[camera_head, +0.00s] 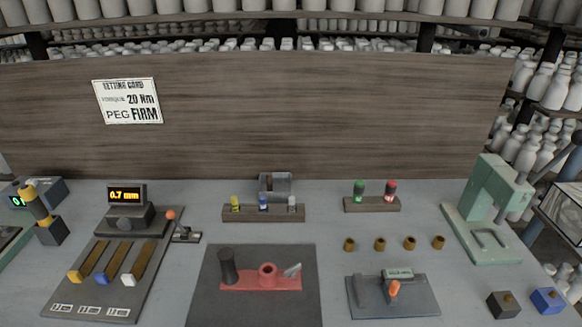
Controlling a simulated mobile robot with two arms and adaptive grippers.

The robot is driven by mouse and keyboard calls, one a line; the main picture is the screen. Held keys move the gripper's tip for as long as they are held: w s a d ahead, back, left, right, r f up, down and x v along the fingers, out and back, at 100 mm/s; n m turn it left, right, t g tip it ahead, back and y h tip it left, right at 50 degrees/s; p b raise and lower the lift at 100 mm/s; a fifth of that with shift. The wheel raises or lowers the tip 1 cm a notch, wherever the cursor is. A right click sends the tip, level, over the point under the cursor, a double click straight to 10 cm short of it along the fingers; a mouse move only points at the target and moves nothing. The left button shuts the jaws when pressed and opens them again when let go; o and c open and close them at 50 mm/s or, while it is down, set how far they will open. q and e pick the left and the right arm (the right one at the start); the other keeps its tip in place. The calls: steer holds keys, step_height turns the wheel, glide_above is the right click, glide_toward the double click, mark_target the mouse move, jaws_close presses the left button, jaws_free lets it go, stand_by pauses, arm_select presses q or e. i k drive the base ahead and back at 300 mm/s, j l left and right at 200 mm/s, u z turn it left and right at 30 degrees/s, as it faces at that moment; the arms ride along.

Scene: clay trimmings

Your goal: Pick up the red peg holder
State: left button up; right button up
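A red holder (262,282) lies on a dark square mat (215,308) at the front middle of the bench. It is a flat red base with a raised red ring on it. A black cylinder stands at its left end and a grey metal piece sits at its right end. A separate dark rack (372,204) behind and to the right holds a green-topped peg (359,189) and a red-topped peg (390,189). Neither of my grippers can be made out in the head view.
A rack (263,213) with yellow, blue and white pegs stands behind the mat. A gauge reading 0.7 mm (127,194) and a slotted board (75,300) are left. Several brass bushings (380,243), a clamp plate (420,300) and a green press (492,190) are right.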

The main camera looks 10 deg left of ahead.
mark_target(268, 278)
steer(key=k+j+z, duration=0.1)
steer(key=k+j, duration=0.35)
steer(key=j, duration=0.15)
steer(key=k+j+z, duration=0.1)
steer(key=k+j, duration=0.35)
steer(key=j, duration=0.1)
